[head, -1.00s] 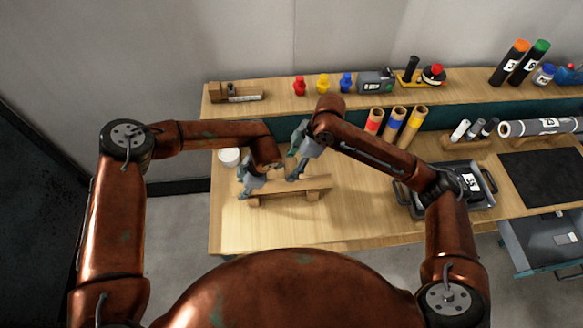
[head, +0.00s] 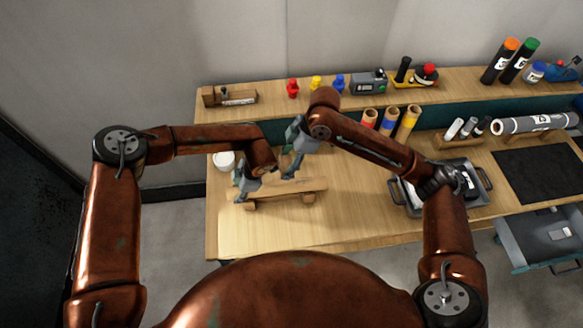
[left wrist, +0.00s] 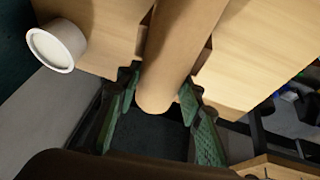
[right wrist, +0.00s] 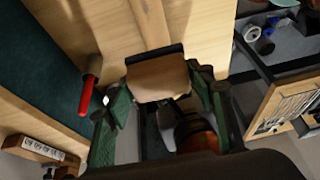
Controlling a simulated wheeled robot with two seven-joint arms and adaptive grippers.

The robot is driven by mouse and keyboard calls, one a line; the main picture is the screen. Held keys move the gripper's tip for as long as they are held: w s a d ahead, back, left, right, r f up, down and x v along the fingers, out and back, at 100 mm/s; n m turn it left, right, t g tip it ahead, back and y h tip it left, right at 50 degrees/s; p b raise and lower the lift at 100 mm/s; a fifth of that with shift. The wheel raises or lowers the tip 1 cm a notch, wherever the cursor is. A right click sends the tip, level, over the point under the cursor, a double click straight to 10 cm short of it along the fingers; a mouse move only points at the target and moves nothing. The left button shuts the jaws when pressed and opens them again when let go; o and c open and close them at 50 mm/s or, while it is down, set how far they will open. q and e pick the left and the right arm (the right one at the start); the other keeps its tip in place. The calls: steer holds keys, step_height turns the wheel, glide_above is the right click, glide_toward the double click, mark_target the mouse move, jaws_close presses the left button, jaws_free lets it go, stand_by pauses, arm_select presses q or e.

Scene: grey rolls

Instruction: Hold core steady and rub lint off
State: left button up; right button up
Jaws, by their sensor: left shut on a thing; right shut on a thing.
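The core (head: 292,187) is a plain tan tube lying across a low wooden stand on the bench, on the left. My left gripper (head: 243,188) is shut on its left end. In the left wrist view the core (left wrist: 178,50) runs away from between the fingers (left wrist: 160,105). My right gripper (head: 289,170) is above the core's middle. In the right wrist view its fingers (right wrist: 160,92) are shut on a tan block (right wrist: 158,77) with a dark edge. I cannot tell whether the block touches the core, and no lint can be made out.
A white cup (head: 224,160) stands behind my left gripper. Coloured-ended tubes (head: 388,122) and a grey tray (head: 482,190) are on the right. A back shelf (head: 270,95) holds small bottles and tools. The bench front (head: 300,228) is clear.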

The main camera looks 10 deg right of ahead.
arm_select(q)
steer(key=o, duration=1.3)
steer(key=shift+d+r, duration=0.1)
steer(key=shift+r, duration=0.05)
steer(key=v, duration=1.1)
steer(key=shift+d+r, duration=0.1)
steer(key=shift+r, duration=0.25)
